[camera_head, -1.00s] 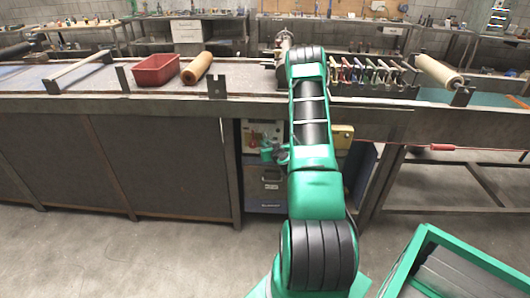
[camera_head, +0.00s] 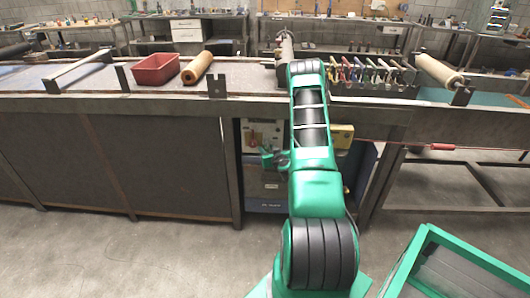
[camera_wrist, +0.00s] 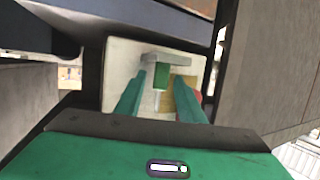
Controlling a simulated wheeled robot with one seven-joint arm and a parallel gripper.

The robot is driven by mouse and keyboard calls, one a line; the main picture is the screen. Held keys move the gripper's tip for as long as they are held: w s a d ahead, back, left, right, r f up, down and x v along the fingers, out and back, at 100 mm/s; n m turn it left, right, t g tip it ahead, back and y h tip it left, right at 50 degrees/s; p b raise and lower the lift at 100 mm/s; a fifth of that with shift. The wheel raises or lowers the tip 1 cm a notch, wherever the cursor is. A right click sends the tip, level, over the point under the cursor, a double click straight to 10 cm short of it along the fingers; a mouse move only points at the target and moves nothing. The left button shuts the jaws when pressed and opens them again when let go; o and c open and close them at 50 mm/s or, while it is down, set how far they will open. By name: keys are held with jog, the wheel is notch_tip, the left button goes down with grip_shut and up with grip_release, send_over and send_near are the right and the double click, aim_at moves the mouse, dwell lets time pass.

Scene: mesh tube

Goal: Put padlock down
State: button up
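My gripper (camera_wrist: 160,88) points at a pale panel (camera_wrist: 120,68) in the wrist view. Its two green fingers stand apart, with a gap between them. A small green block (camera_wrist: 161,76) with a grey bar across its top and a thin pale rod below shows between the fingers; I cannot tell whether it is the padlock. It seems apart from both fingers. In the head view my gripper (camera_head: 276,160) is low in front of the bench's open bay, by the pale panel (camera_head: 262,128) with red marks. No padlock can be made out clearly.
A workbench (camera_head: 120,104) runs across the view. A red bin (camera_head: 155,68), a brown roll (camera_head: 197,68) and a row of coloured tools (camera_head: 365,74) are on it. A yellow box (camera_head: 342,136) sits right of my arm. A green-rimmed crate (camera_head: 455,240) stands front right.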

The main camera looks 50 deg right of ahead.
aim_at(268, 149)
jog(key=shift+r, duration=0.1)
jog(key=shift+v, duration=5.95)
jog(key=w+a+r+n+t+y, duration=0.1)
jog(key=w+a+r+n+y, duration=0.2)
jog(key=a, duration=0.3)
jog(key=w+a+r+n+y, duration=0.3)
jog(key=a+y, duration=0.1)
jog(key=a, duration=0.2)
jog(key=s+a+r+n+g+y, duration=0.25)
jog(key=a+n+g+y, duration=0.2)
jog(key=a, duration=0.75)
jog(key=s+r+m+g+h, duration=0.1)
jog(key=s+r+m+g, duration=0.2)
jog(key=s, duration=0.7)
jog(key=s+a+r+m+g+h, duration=0.1)
jog(key=s+r+m+g+h, duration=0.1)
jog(key=s+r, duration=0.6)
jog(key=s+a+r+m+g+h, duration=0.1)
jog(key=s+r+m+g, duration=0.3)
jog(key=s, duration=0.8)
jog(key=shift+a+r+m+g+h, duration=0.3)
jog(key=shift+r+m, duration=0.55)
jog(key=shift+m, duration=0.4)
